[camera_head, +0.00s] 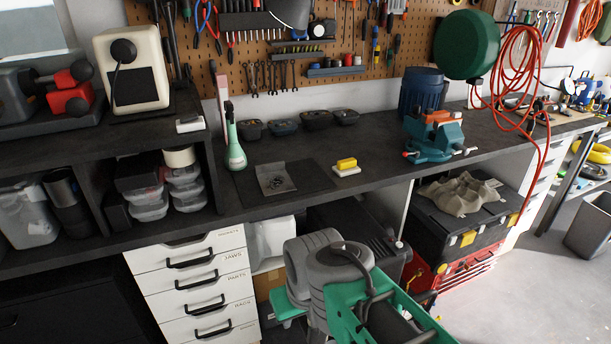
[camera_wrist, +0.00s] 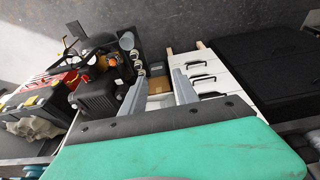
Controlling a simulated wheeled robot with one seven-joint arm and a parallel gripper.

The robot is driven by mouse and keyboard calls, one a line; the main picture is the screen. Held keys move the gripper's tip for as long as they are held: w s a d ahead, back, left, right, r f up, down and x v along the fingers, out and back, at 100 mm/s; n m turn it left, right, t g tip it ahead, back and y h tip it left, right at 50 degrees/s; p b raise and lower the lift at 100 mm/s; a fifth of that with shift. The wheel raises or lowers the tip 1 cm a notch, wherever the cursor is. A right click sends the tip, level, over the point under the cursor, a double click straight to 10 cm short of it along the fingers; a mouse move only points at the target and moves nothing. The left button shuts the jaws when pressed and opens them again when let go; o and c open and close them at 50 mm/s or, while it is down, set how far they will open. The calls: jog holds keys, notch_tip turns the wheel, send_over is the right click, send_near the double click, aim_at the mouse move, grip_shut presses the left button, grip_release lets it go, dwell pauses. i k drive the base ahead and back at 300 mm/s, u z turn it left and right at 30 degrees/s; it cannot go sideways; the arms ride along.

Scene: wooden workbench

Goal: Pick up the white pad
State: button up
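A small white pad (camera_head: 347,171) with a yellow block on top lies flat on the dark workbench (camera_head: 300,150), near its front edge and right of a grey sheet. My gripper (camera_wrist: 155,78) shows in the wrist view with its two grey fingers spread apart and nothing between them. It points toward the drawer fronts and the gear under the bench, away from the pad. The pad cannot be made out in the wrist view. In the head view my arm is low in front of the bench, and my fingers cannot be made out.
A green bottle (camera_head: 235,150) and a grey sheet (camera_head: 274,178) with small parts stand left of the pad. A teal vise (camera_head: 432,140) is to its right, with several dark bowls (camera_head: 315,119) behind. Another small white item (camera_head: 190,124) lies on the left shelf.

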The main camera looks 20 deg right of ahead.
aim_at(346, 167)
jog(key=z, duration=0.1)
jog(key=i, duration=0.95)
jog(key=z, duration=0.15)
